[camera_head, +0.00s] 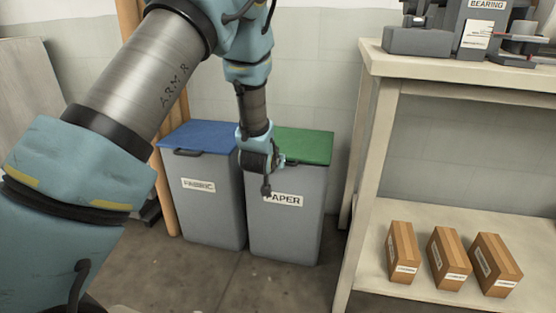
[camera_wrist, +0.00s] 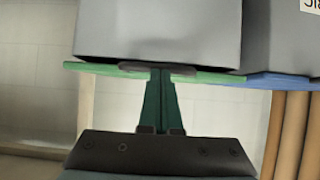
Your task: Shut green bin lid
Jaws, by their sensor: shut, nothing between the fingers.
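The green lid (camera_head: 305,146) lies flat across the top of the grey bin labelled PAPER (camera_head: 287,225). It looks level with the blue lid beside it, and I see no gap under it. My gripper (camera_head: 279,162) is at the lid's front edge, by its dark handle (camera_head: 291,162). In the wrist view the picture is upside down. There my gripper (camera_wrist: 160,74) has its fingers together and empty, with the tips at the handle on the thin green lid edge (camera_wrist: 215,77). The tips seem to touch the handle, but I cannot tell for certain.
The grey FABRIC bin (camera_head: 212,208) with a shut blue lid (camera_head: 200,136) stands close on the left, beside a wooden post (camera_head: 167,190). A pale workbench (camera_head: 376,130) stands at the right, with several brown boxes (camera_head: 446,258) on its lower shelf. The floor in front is clear.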

